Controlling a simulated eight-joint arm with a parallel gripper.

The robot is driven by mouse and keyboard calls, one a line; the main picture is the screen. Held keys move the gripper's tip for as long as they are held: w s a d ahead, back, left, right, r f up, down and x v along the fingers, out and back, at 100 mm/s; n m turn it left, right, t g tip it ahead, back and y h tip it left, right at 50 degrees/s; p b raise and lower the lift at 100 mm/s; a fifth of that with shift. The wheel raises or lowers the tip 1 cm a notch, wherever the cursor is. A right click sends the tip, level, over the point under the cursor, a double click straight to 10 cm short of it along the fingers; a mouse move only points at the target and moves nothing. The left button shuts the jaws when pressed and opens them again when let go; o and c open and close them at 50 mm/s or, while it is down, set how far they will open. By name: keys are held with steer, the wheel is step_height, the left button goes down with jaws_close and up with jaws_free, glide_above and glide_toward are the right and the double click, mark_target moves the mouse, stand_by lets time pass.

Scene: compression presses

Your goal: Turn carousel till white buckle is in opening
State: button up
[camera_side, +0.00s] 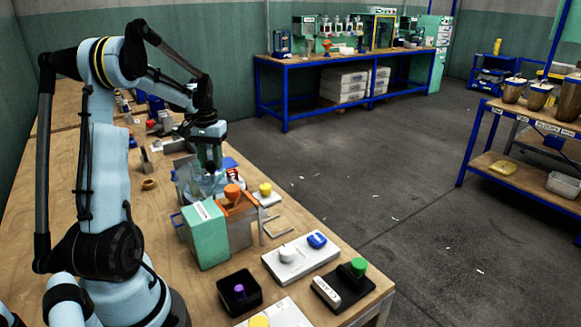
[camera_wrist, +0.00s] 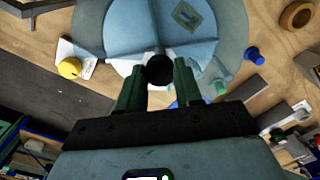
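The carousel (camera_wrist: 120,25) is a round pale-blue disc with raised dividers, under my gripper in the wrist view; in the side view it is a bluish, see-through shape (camera_side: 205,184) partly hidden by my gripper. A dull, frame-shaped piece (camera_wrist: 187,16) lies in an upper-right compartment; I cannot tell if it is the white buckle. A black round knob (camera_wrist: 159,70) stands at the disc's middle. My gripper (camera_wrist: 159,72) has its green fingers apart, one on each side of the knob; I cannot tell whether they touch it. The compartments nearest the gripper are partly hidden, and the opening is not clear.
A yellow button (camera_wrist: 70,68) on a white base and a blue peg (camera_wrist: 252,54) flank the carousel. A tan ring (camera_side: 149,184) lies left of it. A green box (camera_side: 205,235) and an orange-knobbed fixture (camera_side: 232,194) stand close in front.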

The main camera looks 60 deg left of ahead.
jaws_close()
steer(key=shift+m, duration=8.8)
